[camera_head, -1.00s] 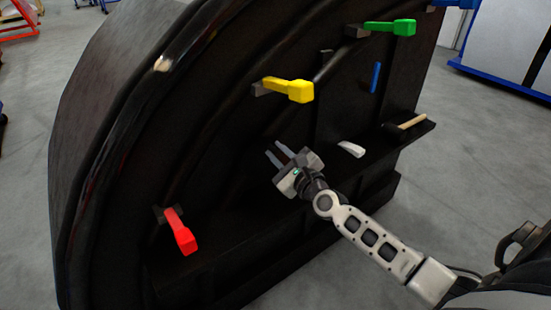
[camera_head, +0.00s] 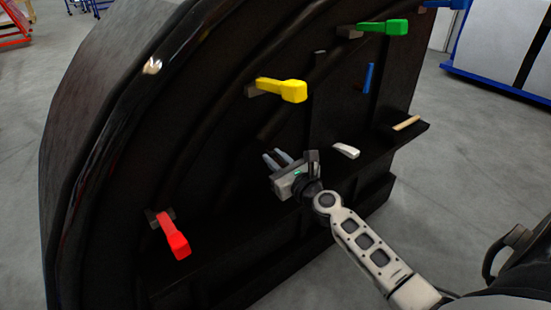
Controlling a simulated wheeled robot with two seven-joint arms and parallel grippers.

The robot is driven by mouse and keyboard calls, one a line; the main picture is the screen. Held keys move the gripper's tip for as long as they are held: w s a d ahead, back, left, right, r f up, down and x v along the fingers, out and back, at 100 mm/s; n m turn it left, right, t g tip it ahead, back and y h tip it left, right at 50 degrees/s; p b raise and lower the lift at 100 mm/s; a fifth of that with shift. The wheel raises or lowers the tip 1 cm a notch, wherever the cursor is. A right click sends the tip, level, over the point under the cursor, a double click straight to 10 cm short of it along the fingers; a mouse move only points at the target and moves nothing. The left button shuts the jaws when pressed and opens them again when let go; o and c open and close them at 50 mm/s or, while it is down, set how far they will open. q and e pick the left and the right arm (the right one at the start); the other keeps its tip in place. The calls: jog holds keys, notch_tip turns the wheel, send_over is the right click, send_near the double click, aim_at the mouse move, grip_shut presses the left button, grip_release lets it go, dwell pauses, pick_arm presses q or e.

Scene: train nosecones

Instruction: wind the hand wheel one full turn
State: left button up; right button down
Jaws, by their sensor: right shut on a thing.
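My right gripper (camera_head: 276,158) is in front of the large black curved shell (camera_head: 115,185), its two grey fingers pointing up and left towards the shell's dark inner face. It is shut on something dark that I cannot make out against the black. I cannot pick out a hand wheel clearly in this view. My right arm comes in from the lower right. My left gripper is not in view.
Red (camera_head: 174,240), yellow (camera_head: 282,90) and green (camera_head: 383,27) handles stick out from the shell. A ledge (camera_head: 418,129) carries a white piece (camera_head: 346,151) and a wooden handle (camera_head: 407,122). A blue piece (camera_head: 369,78) is above. Grey floor (camera_head: 485,165) is clear at right.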

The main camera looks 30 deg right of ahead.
jog(key=shift+d+f+m, duration=0.1)
jog(key=shift+f+m, duration=0.05)
jog(key=shift+m, duration=0.15)
jog(key=shift+f+m, duration=0.4)
jog(key=shift+m, duration=0.7)
jog(key=c, duration=1.3)
grip_release()
